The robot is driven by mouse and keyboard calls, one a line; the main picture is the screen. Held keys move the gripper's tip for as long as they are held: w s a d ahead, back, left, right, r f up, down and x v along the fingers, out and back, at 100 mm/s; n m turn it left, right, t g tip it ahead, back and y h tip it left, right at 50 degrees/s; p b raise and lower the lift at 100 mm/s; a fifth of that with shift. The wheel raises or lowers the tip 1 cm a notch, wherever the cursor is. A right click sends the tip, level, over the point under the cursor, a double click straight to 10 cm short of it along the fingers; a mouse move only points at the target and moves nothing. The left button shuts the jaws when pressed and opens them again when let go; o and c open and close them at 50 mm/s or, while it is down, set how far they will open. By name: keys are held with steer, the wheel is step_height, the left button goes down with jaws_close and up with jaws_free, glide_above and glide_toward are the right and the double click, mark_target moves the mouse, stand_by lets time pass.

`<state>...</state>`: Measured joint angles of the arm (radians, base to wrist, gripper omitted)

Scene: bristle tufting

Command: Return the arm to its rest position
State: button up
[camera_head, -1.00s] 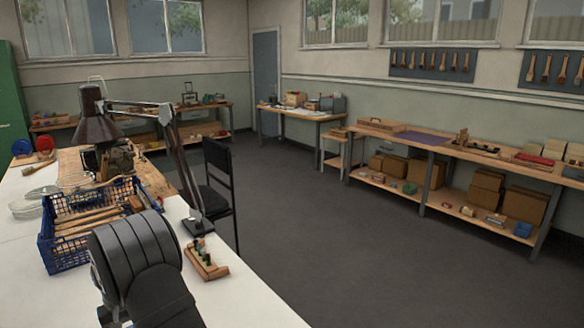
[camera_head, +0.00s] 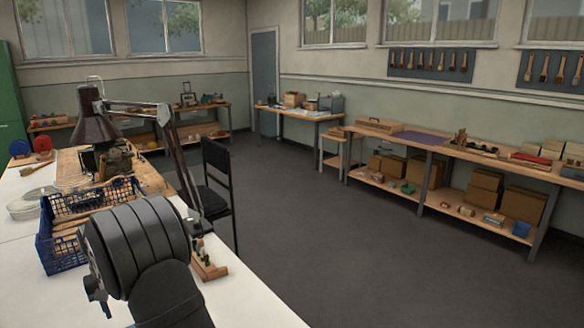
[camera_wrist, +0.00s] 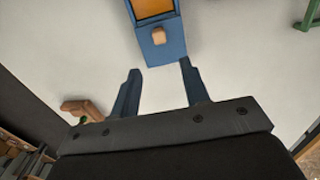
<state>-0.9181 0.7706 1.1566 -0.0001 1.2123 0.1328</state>
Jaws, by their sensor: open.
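My gripper (camera_wrist: 159,66) shows in the wrist view with its two dark blue fingers apart and nothing between them. It is over a pale table top (camera_wrist: 225,60). A blue box-like thing (camera_wrist: 160,52) with an orange top part and a small tan block lies just beyond the fingertips, apart from them as far as I can tell. In the head view my arm's dark rounded links fill the lower left foreground; the fingers cannot be made out there.
A blue crate (camera_head: 62,256) of wooden pieces stands left of my arm, partly hidden by it. A small wooden rack (camera_head: 210,268) is just right of it. A desk lamp (camera_head: 96,128) rises behind. A green thing (camera_wrist: 308,16) is at the wrist view's upper right.

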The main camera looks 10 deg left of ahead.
step_height(320, 180, up, 7)
step_height(320, 180, down, 18)
steer(key=shift+s+d+r, duration=0.15)
steer(key=shift+r, duration=0.1)
steer(key=s+d, duration=0.6)
steer(key=shift+r, duration=0.15)
step_height(320, 180, up, 18)
steer(key=shift+w+a+f, duration=0.25)
steer(key=shift+f, duration=0.35)
steer(key=shift+w+a+f, duration=0.3)
steer(key=shift+f, duration=0.3)
steer(key=shift+w+a+f, duration=0.25)
steer(key=shift+f, duration=0.35)
steer(key=shift+r, duration=0.1)
